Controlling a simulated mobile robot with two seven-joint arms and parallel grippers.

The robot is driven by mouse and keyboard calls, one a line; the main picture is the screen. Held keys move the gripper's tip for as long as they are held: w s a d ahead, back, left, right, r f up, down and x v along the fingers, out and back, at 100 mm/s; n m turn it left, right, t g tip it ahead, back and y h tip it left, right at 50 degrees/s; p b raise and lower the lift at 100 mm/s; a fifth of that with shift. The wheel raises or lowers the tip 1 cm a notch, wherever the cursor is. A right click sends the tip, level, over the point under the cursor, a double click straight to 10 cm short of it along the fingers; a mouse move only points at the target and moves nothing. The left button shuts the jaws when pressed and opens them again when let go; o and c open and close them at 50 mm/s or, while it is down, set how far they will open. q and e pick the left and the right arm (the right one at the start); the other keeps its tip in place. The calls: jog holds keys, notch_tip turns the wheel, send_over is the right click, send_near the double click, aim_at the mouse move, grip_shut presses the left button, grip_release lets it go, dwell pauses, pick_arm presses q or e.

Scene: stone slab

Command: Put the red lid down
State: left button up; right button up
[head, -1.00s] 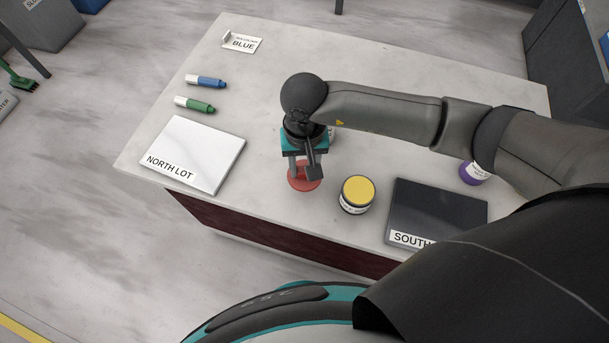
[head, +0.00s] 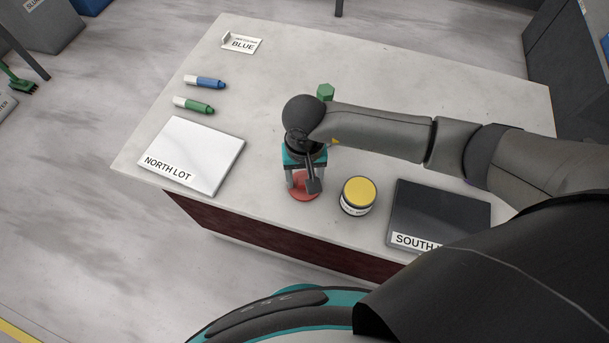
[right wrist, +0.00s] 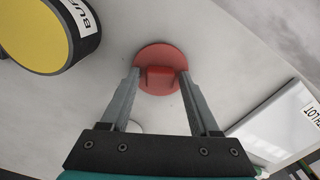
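The red lid (head: 303,192) lies flat on the stone slab near its front edge, between the white NORTH LOT plate (head: 192,157) and the yellow-topped jar (head: 358,194). My right gripper (head: 303,183) is right above the lid, pointing down. In the right wrist view, the lid (right wrist: 158,52) shows its raised red grip between the two fingertips (right wrist: 160,75). A gap shows on each side of the grip, so the fingers are open around it. Part of the lid is hidden by the gripper in the head view. My left gripper is not in view.
The dark SOUTH plate (head: 440,212) lies right of the jar. A green object (head: 325,91) stands partly behind my right arm.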

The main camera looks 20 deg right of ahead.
jog(key=shift+o, duration=0.4)
jog(key=shift+r, duration=0.2)
notch_tip(320, 180, up, 12)
jog(key=p, duration=0.2)
jog(key=shift+a, duration=0.1)
